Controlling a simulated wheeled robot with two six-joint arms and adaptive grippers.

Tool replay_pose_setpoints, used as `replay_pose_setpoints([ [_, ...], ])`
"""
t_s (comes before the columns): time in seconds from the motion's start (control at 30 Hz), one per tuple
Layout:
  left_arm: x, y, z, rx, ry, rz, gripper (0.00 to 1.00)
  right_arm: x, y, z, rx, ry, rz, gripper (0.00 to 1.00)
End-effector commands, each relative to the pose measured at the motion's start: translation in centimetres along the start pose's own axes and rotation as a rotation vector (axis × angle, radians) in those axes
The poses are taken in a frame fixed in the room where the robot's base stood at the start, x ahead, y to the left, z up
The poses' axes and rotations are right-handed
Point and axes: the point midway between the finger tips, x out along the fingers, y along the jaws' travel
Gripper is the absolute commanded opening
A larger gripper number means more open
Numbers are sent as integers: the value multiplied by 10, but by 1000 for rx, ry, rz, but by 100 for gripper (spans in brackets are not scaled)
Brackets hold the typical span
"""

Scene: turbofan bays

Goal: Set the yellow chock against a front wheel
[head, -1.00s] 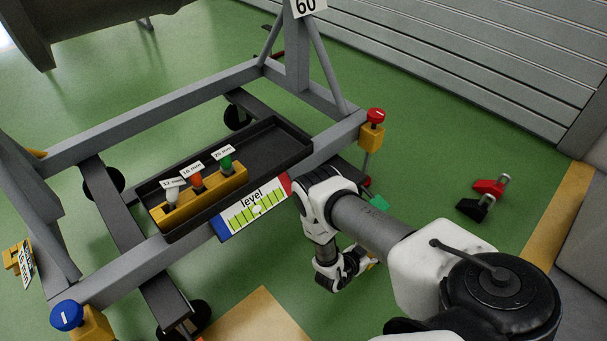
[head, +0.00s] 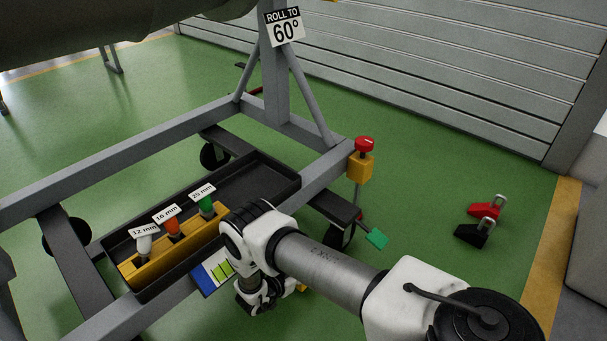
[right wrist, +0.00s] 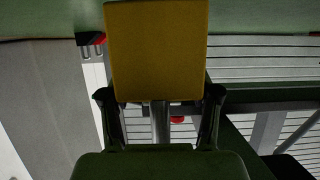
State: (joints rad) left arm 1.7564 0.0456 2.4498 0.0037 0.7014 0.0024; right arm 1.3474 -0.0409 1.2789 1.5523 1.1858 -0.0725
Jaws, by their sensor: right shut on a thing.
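The yellow chock (right wrist: 156,50) fills the upper middle of the right wrist view, between the two dark fingers of my right gripper (right wrist: 160,94). The gripper is shut on it. In the head view my right gripper (head: 272,298) hangs beside the stand's near beam, partly behind my arm; only a small yellow piece of the chock (head: 301,288) shows there. A black wheel (head: 340,236) stands under the stand's right corner, beside a green pedal (head: 377,238), apart from the gripper. Other black wheels (head: 215,155) show further back. My left gripper is not in view.
The grey stand (head: 330,180) carries a black tray (head: 262,172) with a yellow tool holder (head: 165,255). A red-topped yellow box (head: 361,162) sits on its right corner.

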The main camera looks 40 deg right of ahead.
Motion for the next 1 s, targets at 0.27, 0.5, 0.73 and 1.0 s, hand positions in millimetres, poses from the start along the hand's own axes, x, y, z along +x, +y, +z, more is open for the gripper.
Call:
replay_pose_setpoints([
  [0.27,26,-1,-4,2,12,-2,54,13,0,29,1,1,0,7],
  [0.5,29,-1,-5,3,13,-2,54,14,0,32,0,1,0,7],
  [0.73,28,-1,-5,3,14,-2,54,13,1,31,0,0,0,87],
  [1.0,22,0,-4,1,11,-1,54,11,1,26,0,0,0,87],
])
